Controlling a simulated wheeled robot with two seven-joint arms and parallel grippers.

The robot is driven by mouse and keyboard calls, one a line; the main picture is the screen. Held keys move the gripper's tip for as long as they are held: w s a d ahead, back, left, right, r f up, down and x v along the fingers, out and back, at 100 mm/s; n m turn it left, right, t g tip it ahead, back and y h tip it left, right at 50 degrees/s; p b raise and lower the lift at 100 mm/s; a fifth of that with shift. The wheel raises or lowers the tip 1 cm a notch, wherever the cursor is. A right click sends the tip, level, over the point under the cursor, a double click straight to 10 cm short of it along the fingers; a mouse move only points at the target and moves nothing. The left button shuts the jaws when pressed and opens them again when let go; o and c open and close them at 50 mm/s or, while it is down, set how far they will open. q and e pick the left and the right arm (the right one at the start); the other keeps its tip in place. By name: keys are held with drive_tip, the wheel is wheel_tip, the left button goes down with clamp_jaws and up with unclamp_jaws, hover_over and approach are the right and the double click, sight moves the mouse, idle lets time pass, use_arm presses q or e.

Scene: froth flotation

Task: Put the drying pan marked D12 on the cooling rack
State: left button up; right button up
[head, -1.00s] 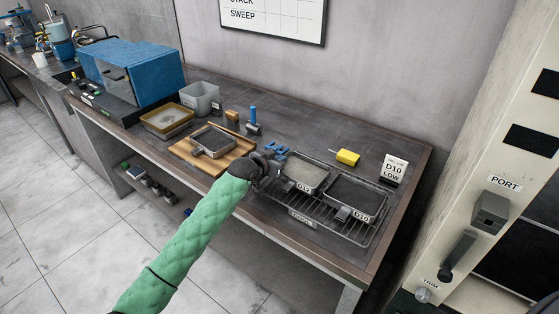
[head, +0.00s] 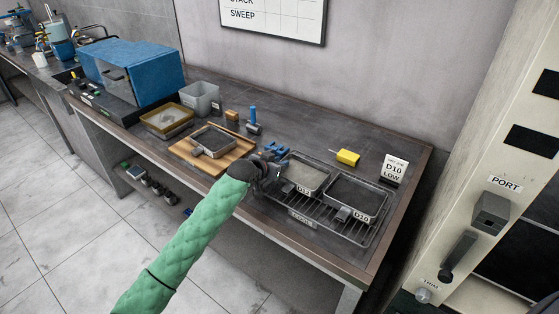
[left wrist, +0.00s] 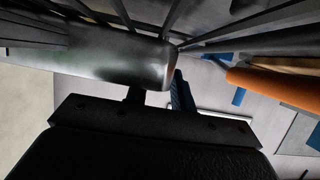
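The pan at the left of the rack (head: 308,174) is a grey metal tray holding pale material, and its front label seems to read D12. It rests on the dark wire cooling rack (head: 300,217). My left gripper (head: 271,170) is at the pan's left side, close to its edge. In the left wrist view, a blurred pale metal part (left wrist: 110,58) lies just ahead of my left gripper (left wrist: 158,96), under dark bars. The fingertips are partly hidden, so I cannot tell whether they grip it. My right gripper is not in view.
A second pan, labelled D10 (head: 357,194), with dark contents, occupies the rack's right side. A wooden board (head: 185,154) with an empty-looking pan (head: 213,140) is left of my gripper. Blue clips (head: 276,150), a yellow item (head: 347,157) and a D10 LOW card (head: 394,170) stand behind.

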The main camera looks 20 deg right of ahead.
use_arm(q)
drive_tip(key=shift+s+a, duration=0.15)
drive_tip(key=shift+a, duration=0.2)
drive_tip(key=shift+s+a+r+b, duration=0.4)
drive_tip(key=shift+s+a+r, duration=0.15)
drive_tip(key=shift+a+r, duration=0.15)
drive_tip(key=b+v, duration=0.2)
drive_tip(key=v, duration=0.6)
drive_tip(key=shift+d+r, duration=0.1)
drive_tip(key=shift+r, duration=0.05)
drive_tip(key=shift+s+a+r, duration=0.2)
drive_tip(key=shift+a+r, duration=0.1)
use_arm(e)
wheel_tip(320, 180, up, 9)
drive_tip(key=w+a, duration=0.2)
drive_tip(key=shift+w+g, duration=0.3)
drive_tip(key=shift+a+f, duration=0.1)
